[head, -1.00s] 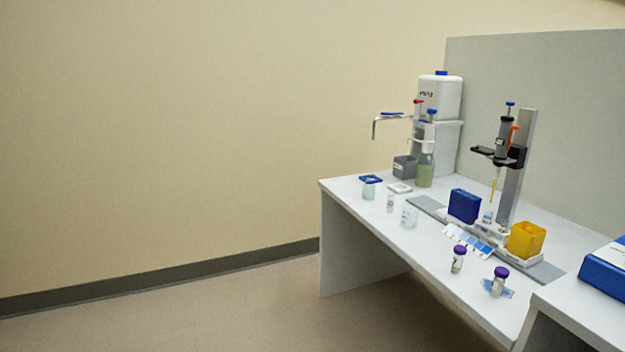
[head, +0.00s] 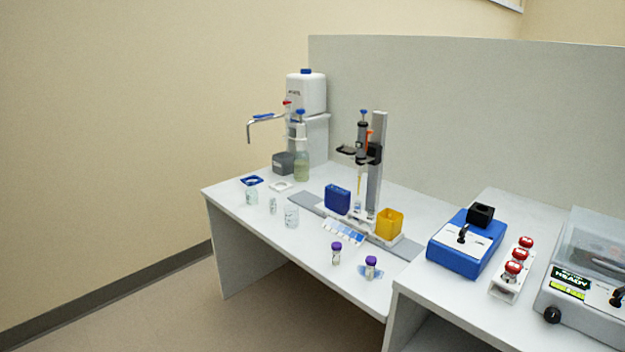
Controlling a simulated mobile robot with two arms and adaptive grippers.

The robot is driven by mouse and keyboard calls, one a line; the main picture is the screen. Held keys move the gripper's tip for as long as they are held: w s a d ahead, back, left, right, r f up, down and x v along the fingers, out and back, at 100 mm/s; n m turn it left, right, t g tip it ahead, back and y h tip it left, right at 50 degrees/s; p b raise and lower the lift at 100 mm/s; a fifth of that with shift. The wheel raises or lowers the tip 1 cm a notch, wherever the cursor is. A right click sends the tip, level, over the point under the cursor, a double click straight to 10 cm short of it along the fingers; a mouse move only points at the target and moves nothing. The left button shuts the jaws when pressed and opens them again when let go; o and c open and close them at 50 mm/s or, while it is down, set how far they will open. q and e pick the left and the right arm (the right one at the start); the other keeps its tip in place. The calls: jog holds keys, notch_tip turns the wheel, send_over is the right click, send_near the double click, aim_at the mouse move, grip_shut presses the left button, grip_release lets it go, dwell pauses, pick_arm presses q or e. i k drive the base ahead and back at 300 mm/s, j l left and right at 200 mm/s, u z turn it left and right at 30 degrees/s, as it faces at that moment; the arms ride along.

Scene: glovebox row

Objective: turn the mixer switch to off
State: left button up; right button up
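A blue box-shaped device with a white top panel, which looks like the mixer (head: 455,256), stands on the right-hand bench in the head view. A small black switch (head: 463,234) sits on its white panel; its setting is too small to read. A black block (head: 481,214) is at the back of the device's top. Neither of my grippers shows in the head view.
A rack of red-capped vials (head: 504,286) stands right of the blue device, then a grey machine with a clear lid (head: 590,262). The left bench (head: 240,211) holds a pipette stand (head: 378,160), a yellow bin (head: 389,223) and purple-capped vials (head: 336,253). Floor at left is clear.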

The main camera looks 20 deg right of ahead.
aim_at(465, 229)
jog(key=z, duration=1.6)
